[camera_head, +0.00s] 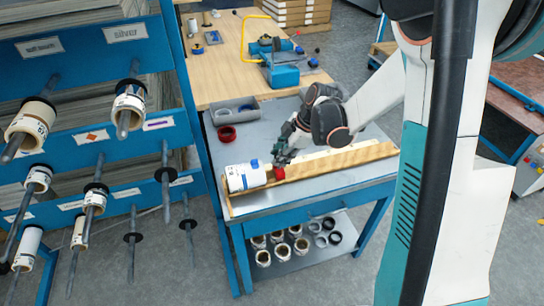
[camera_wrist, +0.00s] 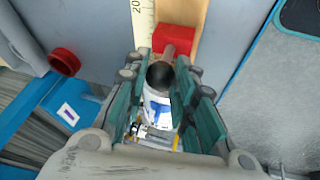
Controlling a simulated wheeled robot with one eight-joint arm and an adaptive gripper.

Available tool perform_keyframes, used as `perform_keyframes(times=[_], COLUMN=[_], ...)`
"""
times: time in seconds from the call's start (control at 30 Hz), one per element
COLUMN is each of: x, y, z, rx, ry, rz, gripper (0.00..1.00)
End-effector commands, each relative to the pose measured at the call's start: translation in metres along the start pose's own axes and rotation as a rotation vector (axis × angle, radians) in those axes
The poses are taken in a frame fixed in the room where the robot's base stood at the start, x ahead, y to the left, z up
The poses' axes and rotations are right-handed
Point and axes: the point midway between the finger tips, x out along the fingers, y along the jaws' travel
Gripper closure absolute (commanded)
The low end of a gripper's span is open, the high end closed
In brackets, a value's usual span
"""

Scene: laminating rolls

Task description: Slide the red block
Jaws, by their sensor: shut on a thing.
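The red block (camera_head: 279,173) sits on the wooden measuring strip (camera_head: 350,158) on the grey table, just right of a white and blue roll (camera_head: 245,177). In the wrist view the red block (camera_wrist: 174,40) is at the top, beside a ruler scale (camera_wrist: 144,25). The roll (camera_wrist: 158,105) shows partly beyond and between the fingers.
A red ring (camera_head: 227,134) and a grey tray (camera_head: 235,111) lie behind the strip. A rack with rolls on rods (camera_head: 125,105) stands at the left. Several rolls (camera_head: 282,250) are on the shelf below. The strip right of the block is clear.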

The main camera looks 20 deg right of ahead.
Motion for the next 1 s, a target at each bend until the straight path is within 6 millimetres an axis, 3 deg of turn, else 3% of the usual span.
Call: perform_keyframes(times=[0.4, 0.6, 0.8, 1.0], x=[-0.043, -0.059, -0.068, -0.071], y=[0.024, 0.033, 0.038, 0.040], z=[0.116, 0.159, 0.184, 0.192], rx=[0.007, 0.004, 0.002, 0.001], ry=[-0.002, -0.001, -0.002, -0.001], rz=[0.002, 0.002, 0.002, 0.001], gripper=[1.00, 1.00, 1.00, 1.00])
